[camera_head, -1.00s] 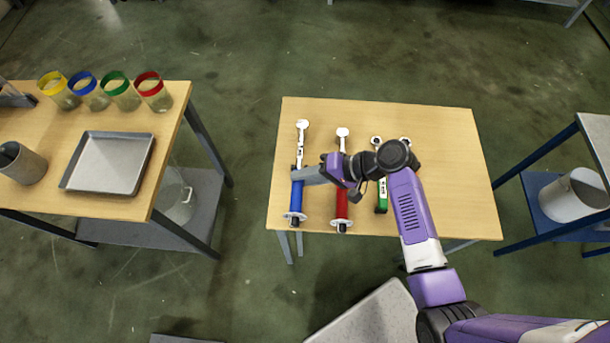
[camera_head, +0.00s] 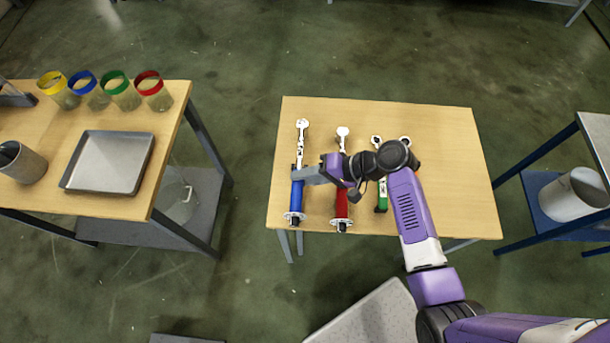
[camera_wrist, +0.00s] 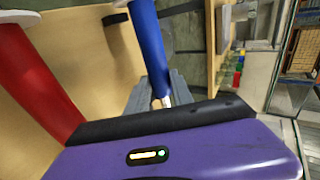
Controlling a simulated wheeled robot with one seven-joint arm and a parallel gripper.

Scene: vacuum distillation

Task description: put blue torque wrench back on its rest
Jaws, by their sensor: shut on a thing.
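The blue torque wrench (camera_head: 297,196) is at the left end of the wooden table, its blue handle toward the near edge and its silver head toward the far side. My gripper (camera_head: 299,174) is shut on it near the top of the blue handle. In the wrist view the blue handle (camera_wrist: 150,45) runs down to the grey fingers (camera_wrist: 175,88). Whether the wrench touches its rest is unclear, as the gripper and handle hide what lies beneath.
A red wrench (camera_head: 341,200) lies just right of the blue one; it is also close by in the wrist view (camera_wrist: 30,75). A green wrench (camera_head: 381,195) and another wrench head (camera_head: 405,140) are partly behind my arm. The table's (camera_head: 455,170) right side is clear.

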